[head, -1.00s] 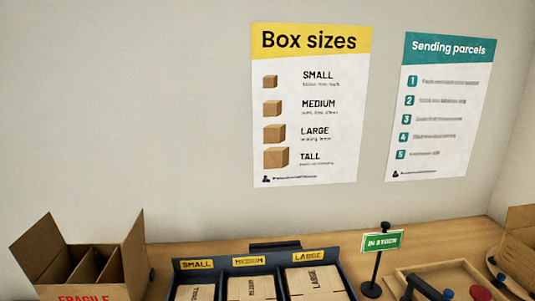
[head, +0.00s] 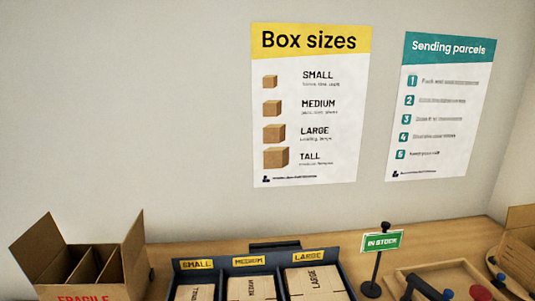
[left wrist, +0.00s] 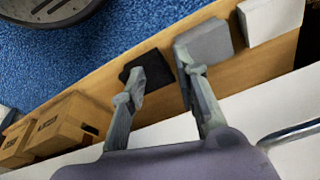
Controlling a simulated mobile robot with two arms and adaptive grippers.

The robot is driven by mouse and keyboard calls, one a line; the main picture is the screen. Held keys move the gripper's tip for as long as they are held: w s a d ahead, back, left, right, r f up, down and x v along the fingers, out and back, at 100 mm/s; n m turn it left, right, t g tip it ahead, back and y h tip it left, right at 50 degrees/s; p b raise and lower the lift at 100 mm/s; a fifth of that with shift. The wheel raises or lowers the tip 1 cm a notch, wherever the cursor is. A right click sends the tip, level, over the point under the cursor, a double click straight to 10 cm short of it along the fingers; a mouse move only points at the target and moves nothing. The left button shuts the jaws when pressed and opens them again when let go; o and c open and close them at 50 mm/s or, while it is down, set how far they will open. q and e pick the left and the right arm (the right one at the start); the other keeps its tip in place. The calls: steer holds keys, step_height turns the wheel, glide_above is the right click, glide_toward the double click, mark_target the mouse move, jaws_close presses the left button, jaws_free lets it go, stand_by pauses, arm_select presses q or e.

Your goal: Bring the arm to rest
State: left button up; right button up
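No gripper or arm shows in the head view. In the left wrist view my left gripper (left wrist: 160,78) has its two fingers spread apart, with nothing between them. The fingers point over a wooden surface (left wrist: 98,84). A grey block (left wrist: 208,42) lies beyond the right fingertip, and a small dark item (left wrist: 150,66) lies beyond the left one. I cannot tell how far the fingertips are from them. My right gripper is not in view.
The head view shows a divided FRAGILE carton (head: 92,268), a dark rack (head: 222,263) of flat cartons, an IN STOCK sign (head: 382,242) and a wooden tray (head: 408,274). The wrist view shows cardboard boxes (left wrist: 62,128), a white box (left wrist: 268,18) and blue floor (left wrist: 130,30).

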arm_select(q)
steer(key=s+a+f+g, duration=0.1)
steer(key=s+a+f, duration=0.2)
steer(key=s+f, duration=1.6)
step_height(320, 180, down, 3)
steer(key=shift+a+f+g, duration=0.1)
steer(key=shift+a+g, duration=0.05)
steer(key=shift+g, duration=0.15)
